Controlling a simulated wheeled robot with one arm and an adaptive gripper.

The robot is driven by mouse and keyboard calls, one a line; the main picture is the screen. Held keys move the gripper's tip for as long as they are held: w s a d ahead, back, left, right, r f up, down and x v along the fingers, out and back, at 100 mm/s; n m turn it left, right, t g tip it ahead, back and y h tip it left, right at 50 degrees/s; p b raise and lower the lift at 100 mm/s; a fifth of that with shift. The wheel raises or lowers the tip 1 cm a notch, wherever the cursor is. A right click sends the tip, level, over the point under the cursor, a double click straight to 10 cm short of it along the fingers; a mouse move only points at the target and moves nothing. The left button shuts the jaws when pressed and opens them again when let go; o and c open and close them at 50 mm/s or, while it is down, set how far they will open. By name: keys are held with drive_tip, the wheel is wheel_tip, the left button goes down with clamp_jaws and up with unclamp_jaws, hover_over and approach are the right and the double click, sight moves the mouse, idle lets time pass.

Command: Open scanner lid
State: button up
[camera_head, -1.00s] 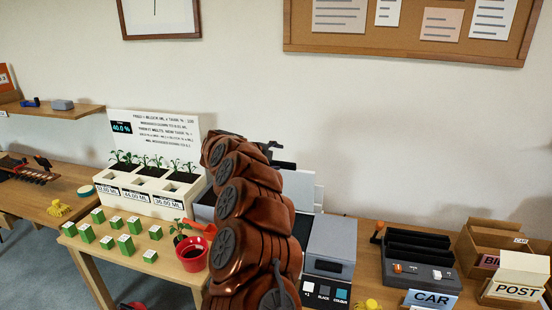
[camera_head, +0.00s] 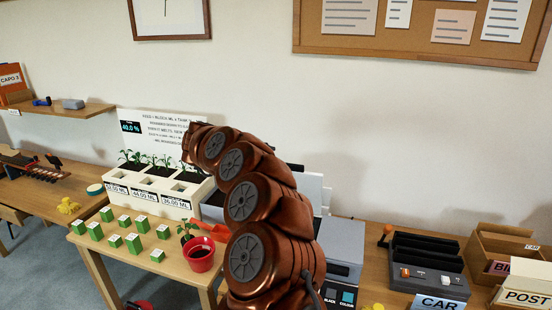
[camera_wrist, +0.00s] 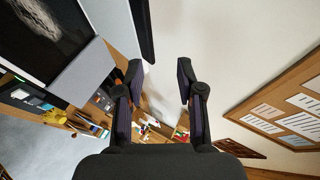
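The scanner (camera_head: 342,243) is a grey box with BLACK and COLOUR buttons on its front, right of my arm in the head view. My arm hides much of it. A pale upright panel (camera_head: 313,190) shows behind it, perhaps the lid; its hinge is hidden. In the wrist view the scanner's grey edge (camera_wrist: 78,75) borders a dark surface with a grey rocky image at upper left. A dark slab (camera_wrist: 144,30) beside it may be the lid seen edge-on. My gripper (camera_wrist: 160,70) has its fingers apart with nothing visible between them. It is hidden in the head view.
Planters (camera_head: 150,188), green-and-white boxes (camera_head: 138,224) and a red pot (camera_head: 198,254) stand left of my arm. A black slotted tray (camera_head: 428,262) and cardboard boxes (camera_head: 497,247) are at right. A cork board (camera_head: 400,45) hangs on the wall, with bare wall below.

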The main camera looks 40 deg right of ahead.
drive_tip(key=shift+v, duration=1.35)
drive_tip(key=shift+f, duration=0.1)
